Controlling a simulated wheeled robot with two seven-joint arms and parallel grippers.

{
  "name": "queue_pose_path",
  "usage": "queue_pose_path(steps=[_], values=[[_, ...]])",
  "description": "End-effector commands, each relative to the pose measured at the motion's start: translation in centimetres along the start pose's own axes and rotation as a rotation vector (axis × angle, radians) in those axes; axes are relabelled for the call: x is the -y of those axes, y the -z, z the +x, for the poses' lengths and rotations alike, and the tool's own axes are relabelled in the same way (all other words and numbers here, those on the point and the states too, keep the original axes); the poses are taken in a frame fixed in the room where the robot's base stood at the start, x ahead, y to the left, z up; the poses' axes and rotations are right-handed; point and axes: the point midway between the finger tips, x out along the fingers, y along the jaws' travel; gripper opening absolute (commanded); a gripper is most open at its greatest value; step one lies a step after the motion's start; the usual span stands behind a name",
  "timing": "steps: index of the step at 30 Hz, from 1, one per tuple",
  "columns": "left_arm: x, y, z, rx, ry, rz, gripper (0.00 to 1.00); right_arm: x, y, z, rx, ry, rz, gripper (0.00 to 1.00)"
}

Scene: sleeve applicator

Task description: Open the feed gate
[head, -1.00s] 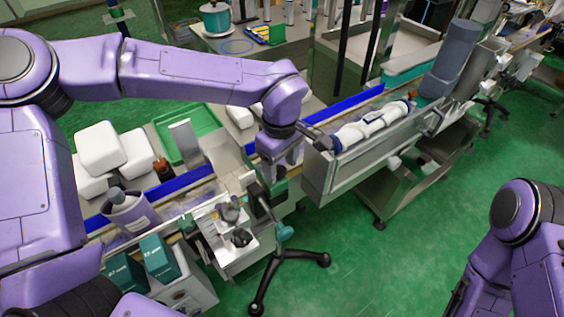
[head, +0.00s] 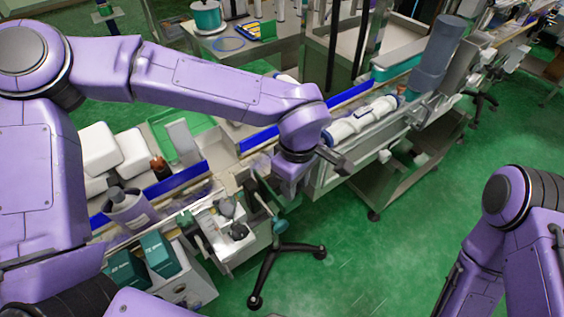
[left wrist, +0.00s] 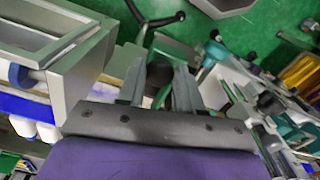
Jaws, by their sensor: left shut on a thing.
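My left gripper (head: 287,190) points down at the front edge of the conveyor line, beside the near end of a grey metal trough (head: 335,170). In the left wrist view, its two grey fingers (left wrist: 160,90) are shut on a dark, rounded part (left wrist: 157,92), mostly hidden between them. I cannot tell which part of the feed gate this is; the gate itself is not clearly seen. The trough also shows in the left wrist view (left wrist: 80,70), left of the fingers. My right arm is at the right edge, its gripper out of view.
White bottles (head: 360,120) lie in the trough. A small machine (head: 225,225) with a teal knob (head: 280,225) stands close to my left gripper. Its black footed stand (head: 285,255) is on the floor. White blocks (head: 115,150) and teal boxes (head: 145,262) lie left. Green floor is clear at front right.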

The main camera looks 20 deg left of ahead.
Motion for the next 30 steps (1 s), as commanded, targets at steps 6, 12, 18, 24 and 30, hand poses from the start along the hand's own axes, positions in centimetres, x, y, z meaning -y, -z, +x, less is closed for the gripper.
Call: queue_pose_path(steps=[6, 12, 18, 24, 30], values=[[0.6, -1.4, 0.3, 0.001, 0.008, 0.000, 0.00, 0.0, 0.1, -0.2, 0.000, 0.000, 0.000, 0.43], [0.6, -1.3, 0.4, 0.001, 0.010, -0.001, 0.00, 0.0, 0.1, -0.2, 0.000, 0.000, 0.000, 0.43], [0.5, -1.3, 0.3, 0.001, 0.007, 0.000, 0.61, 0.0, 0.1, -0.2, 0.000, 0.000, 0.000, 0.43], [0.4, -1.3, 0.0, 0.001, 0.003, 0.000, 0.61, 0.0, 0.1, -0.2, 0.000, 0.000, 0.000, 0.43], [0.3, -1.3, -3.6, 0.001, -0.002, -0.002, 0.61, 0.0, 0.1, -0.1, 0.000, 0.000, 0.000, 0.43]])
